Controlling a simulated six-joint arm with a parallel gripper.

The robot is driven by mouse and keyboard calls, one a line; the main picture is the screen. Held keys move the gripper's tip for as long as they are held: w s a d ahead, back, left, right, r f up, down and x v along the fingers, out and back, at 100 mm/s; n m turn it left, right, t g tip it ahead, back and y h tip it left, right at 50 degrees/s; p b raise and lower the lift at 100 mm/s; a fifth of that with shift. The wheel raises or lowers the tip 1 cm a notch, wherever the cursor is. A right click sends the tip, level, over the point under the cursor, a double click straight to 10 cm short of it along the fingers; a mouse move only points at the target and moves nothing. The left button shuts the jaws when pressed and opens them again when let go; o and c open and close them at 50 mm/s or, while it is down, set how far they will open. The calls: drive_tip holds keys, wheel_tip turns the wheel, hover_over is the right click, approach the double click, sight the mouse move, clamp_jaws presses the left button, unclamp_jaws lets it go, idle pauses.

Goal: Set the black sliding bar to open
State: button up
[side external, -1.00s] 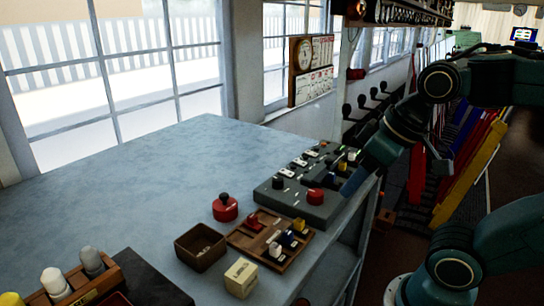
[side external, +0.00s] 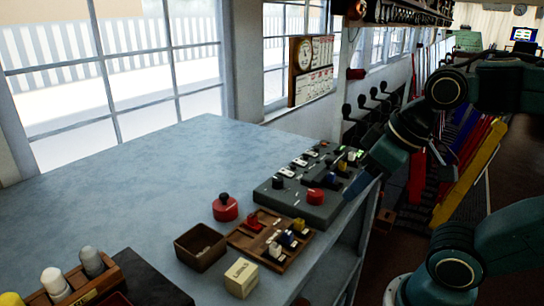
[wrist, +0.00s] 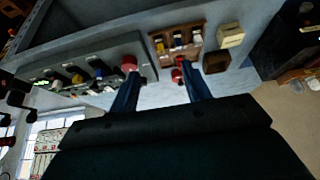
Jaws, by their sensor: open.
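A grey control panel (side external: 302,208) lies along the right edge of the blue-grey bench. It carries black knobs, small white switches, a red button (side external: 316,196) and a yellow-topped part. Several dark parts sit on it, and I cannot tell for sure which is the black sliding bar or how it is set. In the wrist view the panel (wrist: 142,52) is at the left. My gripper (wrist: 160,72) is open and empty, its two blue fingers spread apart. In the side view it is at the panel's right edge, its tips partly hard to see.
A wooden tray (side external: 254,249) with coloured switches, a dark open box (side external: 181,246), a cream block (side external: 241,278) and a red knob (side external: 225,209) stand near the panel. A rack with pale-topped parts (side external: 112,274) is at front left. The bench's left middle is clear.

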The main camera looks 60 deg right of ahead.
drive_tip(key=shift+c, duration=0.6)
wheel_tip(320, 180, up, 5)
drive_tip(key=m+g+h, duration=0.2)
drive_tip(key=m+h, duration=0.1)
drive_tip(key=m, duration=0.6)
hover_over(329, 160)
drive_tip(key=s+a, duration=0.4)
drive_tip(key=shift+s+a+f, duration=0.1)
drive_tip(key=shift+s+f, duration=0.05)
drive_tip(key=shift+f, duration=0.05)
drive_tip(key=shift+f, duration=0.1)
drive_tip(key=shift+x, duration=6.85)
drive_tip(key=shift+s, duration=0.2)
drive_tip(key=shift+c, duration=0.2)
